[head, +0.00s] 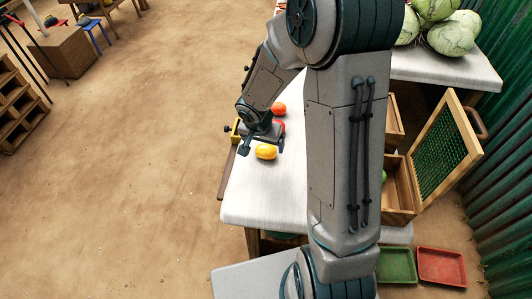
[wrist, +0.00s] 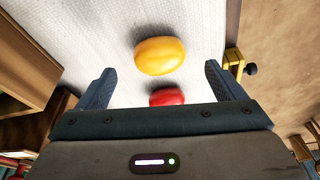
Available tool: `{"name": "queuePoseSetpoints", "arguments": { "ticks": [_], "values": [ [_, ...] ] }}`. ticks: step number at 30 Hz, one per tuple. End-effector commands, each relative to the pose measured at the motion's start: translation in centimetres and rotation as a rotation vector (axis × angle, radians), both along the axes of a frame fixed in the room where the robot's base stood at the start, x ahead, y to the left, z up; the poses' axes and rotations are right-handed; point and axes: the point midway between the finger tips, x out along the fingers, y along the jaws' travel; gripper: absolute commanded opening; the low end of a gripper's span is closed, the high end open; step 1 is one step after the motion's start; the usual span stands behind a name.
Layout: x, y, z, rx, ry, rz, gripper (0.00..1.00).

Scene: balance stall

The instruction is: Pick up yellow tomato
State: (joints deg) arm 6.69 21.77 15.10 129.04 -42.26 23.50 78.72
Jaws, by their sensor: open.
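The yellow tomato (head: 266,152) lies on the white table, just in front of my gripper in the head view. In the wrist view the yellow tomato (wrist: 160,56) sits ahead of my open gripper (wrist: 157,84), slightly beyond the fingertips and roughly centred between them. A red tomato (wrist: 167,96) lies nearer, between the fingers in the picture; it also shows in the head view (head: 281,126), partly hidden by my gripper. My gripper (head: 262,142) is low over the table, and I cannot tell its exact height.
An orange-red tomato (head: 279,109) lies farther back on the white table (head: 262,205). A yellow clamp-like object (wrist: 234,62) is at the table edge beside my gripper. Wooden crates (head: 400,185) and a green mesh panel (head: 443,150) stand right. Cabbages (head: 452,38) lie back right.

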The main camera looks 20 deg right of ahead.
Motion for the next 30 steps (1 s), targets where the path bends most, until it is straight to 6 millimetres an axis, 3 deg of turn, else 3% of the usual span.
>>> {"name": "queuePoseSetpoints", "arguments": {
  "ticks": [8,16,26,30],
  "values": [
    [0.5,-0.3,-1.9,0.000,0.002,0.001,0.90],
    [1.3,-0.9,-5.4,0.000,0.001,0.002,0.90],
    [1.5,-1.0,-5.9,-0.001,-0.001,0.000,0.90],
    [1.5,-1.0,-5.9,-0.001,-0.001,0.000,0.51]
  ]
}}
